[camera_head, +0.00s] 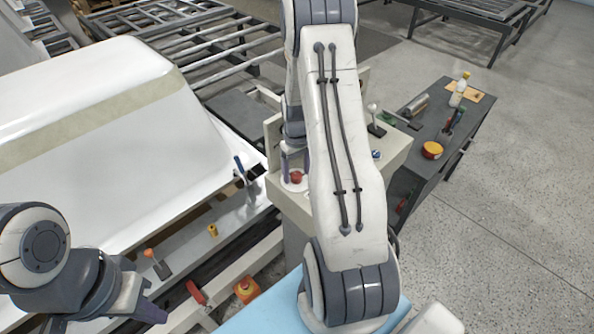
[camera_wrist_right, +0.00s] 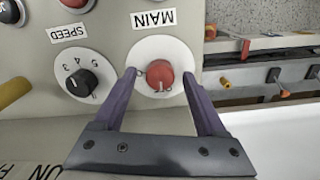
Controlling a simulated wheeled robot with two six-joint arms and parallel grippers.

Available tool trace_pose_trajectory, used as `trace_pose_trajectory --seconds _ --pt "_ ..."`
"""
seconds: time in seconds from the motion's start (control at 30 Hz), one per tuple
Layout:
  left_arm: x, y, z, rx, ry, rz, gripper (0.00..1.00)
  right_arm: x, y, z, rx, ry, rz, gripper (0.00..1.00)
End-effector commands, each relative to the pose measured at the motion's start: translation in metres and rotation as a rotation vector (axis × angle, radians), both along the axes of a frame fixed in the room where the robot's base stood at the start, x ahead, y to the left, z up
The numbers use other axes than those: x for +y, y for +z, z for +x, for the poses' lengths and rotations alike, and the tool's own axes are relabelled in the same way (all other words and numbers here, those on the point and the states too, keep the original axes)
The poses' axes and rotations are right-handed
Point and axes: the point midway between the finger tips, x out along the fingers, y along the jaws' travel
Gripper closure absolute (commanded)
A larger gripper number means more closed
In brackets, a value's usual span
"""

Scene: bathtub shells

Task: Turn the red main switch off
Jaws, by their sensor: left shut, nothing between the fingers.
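The red main switch (camera_wrist_right: 160,75) is a round knob on a white disc, beside an upside-down MAIN label (camera_wrist_right: 153,19) in the right wrist view. My right gripper (camera_wrist_right: 159,75) is open, with one dark finger on each side of the knob and small gaps visible. In the head view the red knob (camera_head: 297,177) shows just below my right gripper (camera_head: 293,163), on the control box (camera_head: 395,150). My right arm hides part of that box. My left gripper (camera_head: 152,312) is shut and empty at the lower left, far from the switch.
A black SPEED dial (camera_wrist_right: 82,83) is beside the switch, with a yellow handle (camera_wrist_right: 14,91) further left. A white tub shell (camera_head: 120,130) fills the left. A red-and-yellow button box (camera_head: 246,289) is near the front. A dark bench (camera_head: 455,140) holds tools at the right.

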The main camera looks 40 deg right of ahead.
Motion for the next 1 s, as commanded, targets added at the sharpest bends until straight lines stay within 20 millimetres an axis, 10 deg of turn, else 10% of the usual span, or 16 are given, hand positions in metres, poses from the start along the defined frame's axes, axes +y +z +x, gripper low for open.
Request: trace_pose_trajectory --seconds 1.0 --pt "0.0 -0.02 0.0 0.0 -0.001 0.0 1.0 0.0 0.105 0.0 0.001 0.0 0.0 0.26"
